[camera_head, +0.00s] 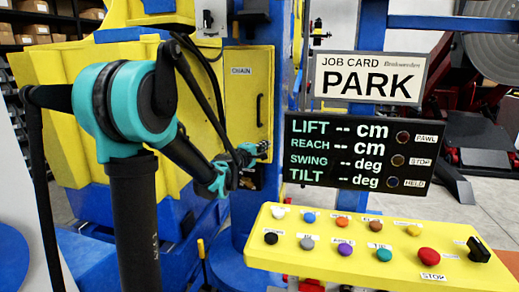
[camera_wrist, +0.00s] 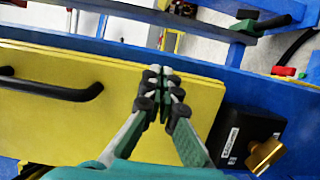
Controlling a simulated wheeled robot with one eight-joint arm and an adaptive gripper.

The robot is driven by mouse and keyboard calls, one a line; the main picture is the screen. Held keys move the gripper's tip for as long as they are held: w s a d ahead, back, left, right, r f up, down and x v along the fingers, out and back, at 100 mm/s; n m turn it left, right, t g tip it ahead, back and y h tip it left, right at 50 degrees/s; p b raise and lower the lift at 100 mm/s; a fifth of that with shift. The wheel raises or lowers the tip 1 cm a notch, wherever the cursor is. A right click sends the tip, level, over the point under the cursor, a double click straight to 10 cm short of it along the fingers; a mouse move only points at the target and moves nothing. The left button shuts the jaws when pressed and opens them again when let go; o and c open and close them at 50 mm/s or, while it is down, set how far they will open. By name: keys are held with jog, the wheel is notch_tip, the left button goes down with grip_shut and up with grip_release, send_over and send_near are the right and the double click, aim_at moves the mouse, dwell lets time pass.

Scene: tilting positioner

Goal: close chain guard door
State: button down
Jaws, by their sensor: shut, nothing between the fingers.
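The chain guard door is a yellow panel (camera_head: 243,100) labelled CHAIN on the blue column in the head view. A black bar handle (camera_head: 259,110) stands near its right edge. In the wrist view the yellow door (camera_wrist: 60,125) fills the left and middle, with the black handle (camera_wrist: 55,88) at left. How far the door stands ajar I cannot tell. My gripper (camera_head: 264,149) is at the door's lower right corner. In the wrist view its fingertips (camera_wrist: 165,75) are together and empty, over the door's edge. Whether they touch the door is unclear.
A black box (camera_wrist: 240,135) with a brass knob (camera_wrist: 266,155) sits beside the door's end in the wrist view. A yellow button panel (camera_head: 380,245), a readout board (camera_head: 350,150) and a PARK card (camera_head: 370,78) stand right of my gripper.

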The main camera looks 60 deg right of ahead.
jog(key=shift+w+d, duration=0.1)
jog(key=shift+d, duration=1.15)
jog(key=shift+r, duration=0.1)
